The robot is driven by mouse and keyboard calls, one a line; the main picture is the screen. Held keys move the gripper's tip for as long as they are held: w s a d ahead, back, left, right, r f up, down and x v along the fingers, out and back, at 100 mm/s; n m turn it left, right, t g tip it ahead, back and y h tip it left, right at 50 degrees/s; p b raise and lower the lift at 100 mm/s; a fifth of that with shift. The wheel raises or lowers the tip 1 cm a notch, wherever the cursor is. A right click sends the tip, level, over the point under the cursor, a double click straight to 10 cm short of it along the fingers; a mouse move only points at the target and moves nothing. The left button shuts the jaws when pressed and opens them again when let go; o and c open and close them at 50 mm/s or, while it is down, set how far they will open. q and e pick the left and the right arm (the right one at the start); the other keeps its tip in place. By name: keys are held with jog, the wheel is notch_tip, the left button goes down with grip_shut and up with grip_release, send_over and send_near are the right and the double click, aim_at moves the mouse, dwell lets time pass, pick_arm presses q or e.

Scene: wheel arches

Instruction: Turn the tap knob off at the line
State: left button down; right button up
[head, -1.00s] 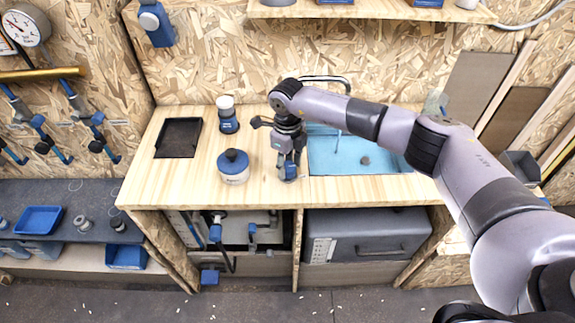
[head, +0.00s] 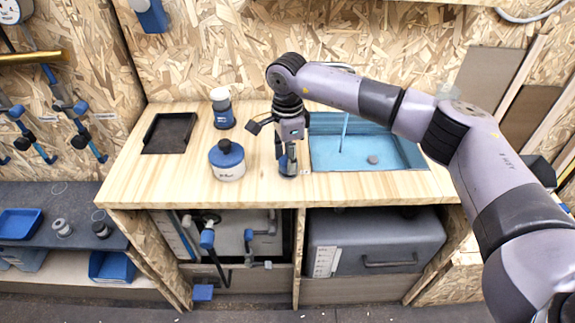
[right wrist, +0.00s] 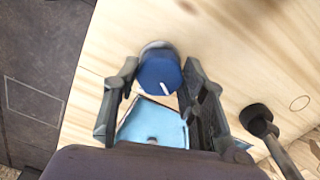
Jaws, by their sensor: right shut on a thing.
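The tap knob (right wrist: 160,75) is round and blue with a short white mark on its face, on a grey base at the worktop's front, left of the sink. My right gripper (right wrist: 160,82) has a finger on each side of it and is shut on it. In the head view my right gripper (head: 288,160) points down there and hides most of the knob. A thin blue stream of water (head: 344,132) falls into the blue sink (head: 325,150). The spout is mostly hidden behind my right arm. My left gripper is not in view.
A white jar with a blue lid (head: 227,160) stands close left of my right gripper. A blue and white container (head: 222,108) and a black tray (head: 170,133) are farther left on the wooden worktop (head: 140,182). A grey box (head: 376,243) sits below the sink.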

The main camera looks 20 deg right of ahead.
jog(key=n+b, duration=0.2)
jog(key=n, duration=0.1)
jog(key=shift+n, duration=0.3)
jog(key=shift+n+b, duration=0.9)
jog(key=shift+n, duration=0.6)
jog(key=shift+r, duration=0.1)
jog(key=o, duration=1.2)
jog(key=shift+c, duration=0.2)
jog(key=shift+r, duration=0.15)
notch_tip(320, 180, up, 12)
jog(key=shift+f, duration=0.2)
